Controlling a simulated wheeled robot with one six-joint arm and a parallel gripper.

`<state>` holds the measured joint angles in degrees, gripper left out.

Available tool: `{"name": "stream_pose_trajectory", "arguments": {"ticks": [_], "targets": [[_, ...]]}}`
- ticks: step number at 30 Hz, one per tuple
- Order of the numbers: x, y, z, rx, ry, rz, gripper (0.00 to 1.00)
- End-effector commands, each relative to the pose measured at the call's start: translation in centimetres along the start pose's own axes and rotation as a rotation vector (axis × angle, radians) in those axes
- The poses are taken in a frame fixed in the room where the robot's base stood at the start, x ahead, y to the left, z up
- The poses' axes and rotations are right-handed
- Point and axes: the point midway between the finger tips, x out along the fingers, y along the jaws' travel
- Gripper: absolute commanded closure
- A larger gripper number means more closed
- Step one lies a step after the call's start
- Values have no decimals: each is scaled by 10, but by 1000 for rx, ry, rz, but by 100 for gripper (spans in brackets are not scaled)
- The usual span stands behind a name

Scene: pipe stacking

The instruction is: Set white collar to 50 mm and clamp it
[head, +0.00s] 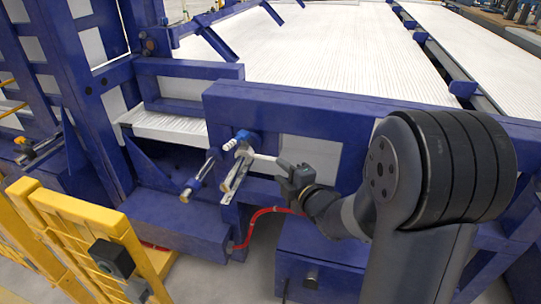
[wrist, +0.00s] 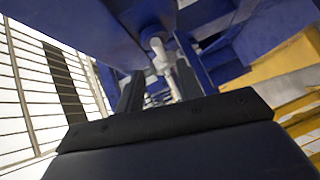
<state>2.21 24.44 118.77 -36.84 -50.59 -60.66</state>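The white collar (head: 243,152) sits on a rod that sticks out of the blue frame, above a slanted metal rail (head: 236,175). A white lever (head: 264,157) runs from the collar to the right, toward my gripper (head: 290,170). In the wrist view the white part (wrist: 160,52) shows beyond and between the two dark fingers of my gripper (wrist: 158,92). The fingers stand apart, with a gap visible beside the white part. Scale marks on the rail are too small to read, so the collar's setting cannot be told.
A second rod with a blue fitting (head: 203,172) stands just left of the rail. A blue beam (head: 300,108) lies close behind, and a red hose (head: 262,212) hangs below. A yellow fence (head: 90,235) stands at front left.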

Motion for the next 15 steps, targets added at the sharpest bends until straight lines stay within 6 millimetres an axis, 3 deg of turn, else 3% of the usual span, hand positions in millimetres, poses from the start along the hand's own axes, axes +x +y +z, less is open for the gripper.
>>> {"name": "stream_pose_trajectory", "arguments": {"ticks": [5,15], "targets": [[6,0,0,-1,-1,-1,65],[66,-2,0,-1,1,0,65]]}}
